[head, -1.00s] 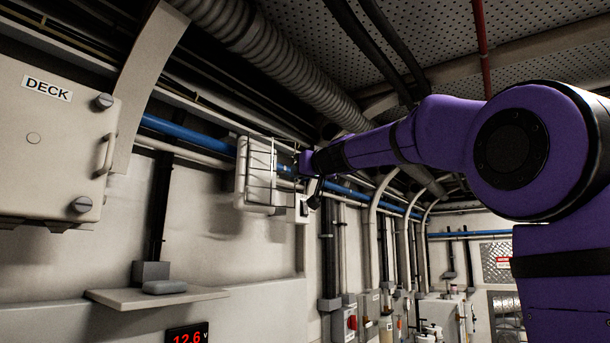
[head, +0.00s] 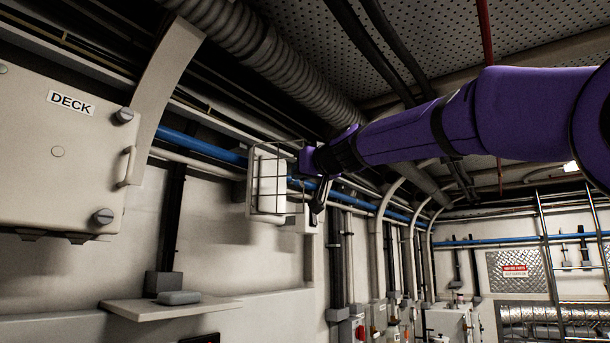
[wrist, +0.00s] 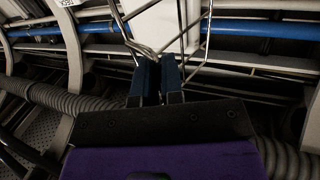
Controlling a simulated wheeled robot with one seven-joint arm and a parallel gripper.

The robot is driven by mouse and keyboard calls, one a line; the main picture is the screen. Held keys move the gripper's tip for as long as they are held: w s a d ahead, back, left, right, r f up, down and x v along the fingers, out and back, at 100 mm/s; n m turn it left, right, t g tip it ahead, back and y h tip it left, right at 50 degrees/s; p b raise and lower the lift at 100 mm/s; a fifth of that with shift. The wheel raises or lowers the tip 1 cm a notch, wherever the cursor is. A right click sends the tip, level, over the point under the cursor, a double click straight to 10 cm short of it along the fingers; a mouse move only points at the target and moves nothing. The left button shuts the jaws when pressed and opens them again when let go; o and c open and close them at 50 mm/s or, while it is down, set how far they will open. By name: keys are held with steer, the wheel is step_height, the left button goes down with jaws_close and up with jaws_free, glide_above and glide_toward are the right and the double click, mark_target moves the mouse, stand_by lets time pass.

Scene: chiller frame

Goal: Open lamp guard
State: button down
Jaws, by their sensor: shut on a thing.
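The lamp guard (head: 250,187) is a cage of thin metal wire around a white lamp (head: 271,184) on the wall, left of my arm's end in the head view. In the wrist view its wires (wrist: 121,22) run up and outward from my fingertips, with the white lamp body (wrist: 157,22) behind them. My gripper (head: 302,166) is at the right side of the guard. In the wrist view my gripper (wrist: 158,62) has its two dark blue fingers close together on the wire where the bars meet. The exact contact is small and dark.
A blue pipe (head: 205,146) runs along the wall behind the lamp. A beige DECK box (head: 60,150) hangs at left. A ribbed duct (head: 270,65) crosses above. A small shelf (head: 165,306) juts out below left. A ladder (head: 547,250) stands at far right.

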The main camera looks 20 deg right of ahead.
steer(key=s+a+m+h, duration=0.2)
steer(key=a+m+h, duration=0.2)
steer(key=a+h, duration=0.3)
steer(key=shift+s+a+m, duration=0.2)
steer(key=shift+a+m, duration=0.1)
steer(key=shift+a, duration=0.25)
stand_by(1.2)
steer(key=shift+a, duration=0.2)
stand_by(0.5)
steer(key=c, duration=1.3)
jaws_free()
steer(key=v, duration=1.1)
